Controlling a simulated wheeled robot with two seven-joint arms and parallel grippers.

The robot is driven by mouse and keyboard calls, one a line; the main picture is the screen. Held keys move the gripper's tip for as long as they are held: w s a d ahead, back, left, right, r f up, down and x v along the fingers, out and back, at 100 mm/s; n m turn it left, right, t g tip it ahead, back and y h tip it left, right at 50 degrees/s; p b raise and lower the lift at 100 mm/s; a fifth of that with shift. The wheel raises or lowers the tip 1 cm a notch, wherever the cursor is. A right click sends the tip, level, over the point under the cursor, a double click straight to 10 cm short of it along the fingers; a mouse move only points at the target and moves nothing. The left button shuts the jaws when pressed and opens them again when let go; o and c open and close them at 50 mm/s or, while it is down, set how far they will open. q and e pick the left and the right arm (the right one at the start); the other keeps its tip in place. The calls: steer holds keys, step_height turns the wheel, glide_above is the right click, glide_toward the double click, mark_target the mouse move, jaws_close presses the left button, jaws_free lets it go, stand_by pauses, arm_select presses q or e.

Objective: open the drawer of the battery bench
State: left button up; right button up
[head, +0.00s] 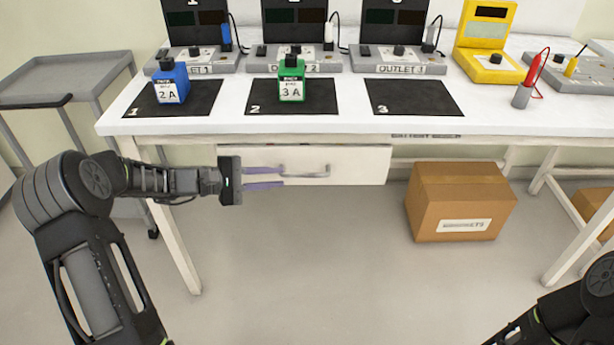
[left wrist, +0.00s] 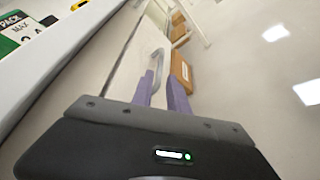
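The battery bench (head: 330,122) has a white drawer (head: 362,165) under its top, and the drawer front looks shut. A grey bow handle (head: 318,174) runs level across the front; it also shows in the left wrist view (left wrist: 158,58). My left gripper (head: 284,177) reaches in from the left with its purple fingers apart, one above the other. Their tips are at the left end of the handle. My right gripper is out of view.
A blue battery (head: 171,84) and a green battery (head: 291,80) stand on black mats on the bench. A cardboard box (head: 461,202) is on the floor right of the drawer. A grey cart (head: 72,75) stands at left. Floor below the drawer is clear.

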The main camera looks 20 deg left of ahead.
mark_target(295, 176)
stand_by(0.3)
arm_select(q)
steer(key=shift+b+x, duration=0.35)
steer(key=shift+x, duration=3.5)
steer(key=shift+r, duration=0.1)
jaws_close()
